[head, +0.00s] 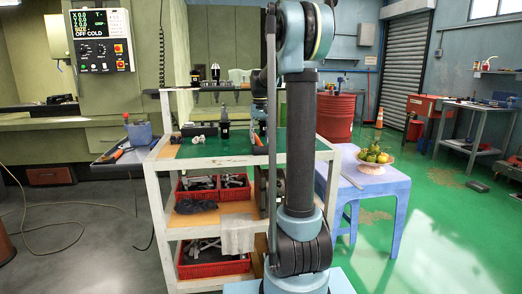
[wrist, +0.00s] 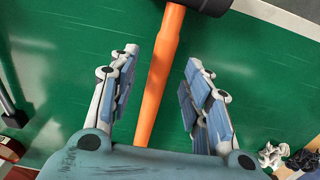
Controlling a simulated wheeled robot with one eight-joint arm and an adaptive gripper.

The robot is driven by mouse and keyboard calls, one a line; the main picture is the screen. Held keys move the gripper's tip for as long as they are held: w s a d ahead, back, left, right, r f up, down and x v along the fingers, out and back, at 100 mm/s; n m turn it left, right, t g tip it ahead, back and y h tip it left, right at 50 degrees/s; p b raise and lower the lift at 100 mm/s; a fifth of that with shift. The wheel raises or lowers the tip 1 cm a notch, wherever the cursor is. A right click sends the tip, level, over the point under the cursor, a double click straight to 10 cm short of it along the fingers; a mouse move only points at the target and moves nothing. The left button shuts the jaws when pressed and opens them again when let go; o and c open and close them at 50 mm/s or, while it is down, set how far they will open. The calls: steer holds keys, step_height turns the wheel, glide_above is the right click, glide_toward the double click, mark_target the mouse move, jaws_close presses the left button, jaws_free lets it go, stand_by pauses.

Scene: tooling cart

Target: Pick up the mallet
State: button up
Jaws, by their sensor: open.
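The mallet has an orange handle (wrist: 165,60) and a black head (wrist: 200,4), which is cut off by the top edge of the wrist view. It lies on the green cart top (wrist: 60,60). My gripper (wrist: 161,58) is open, with one finger on each side of the handle and visible gaps to both. The handle's lower end runs down to the gripper body. In the head view my arm covers much of the cart's right side, so I cannot make out the mallet or gripper clearly there.
The cart top (head: 215,149) also carries white crumpled pieces (head: 198,139) and a black upright item (head: 224,124). Red bins (head: 212,269) sit on the lower shelves. A lilac table (head: 372,185) with a fruit bowl (head: 374,158) stands to the right. A dark rod-like item (wrist: 10,105) lies left.

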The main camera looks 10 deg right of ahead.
mark_target(258, 142)
steer(key=shift+f, duration=1.4)
jaws_close()
steer(key=shift+r, duration=0.1)
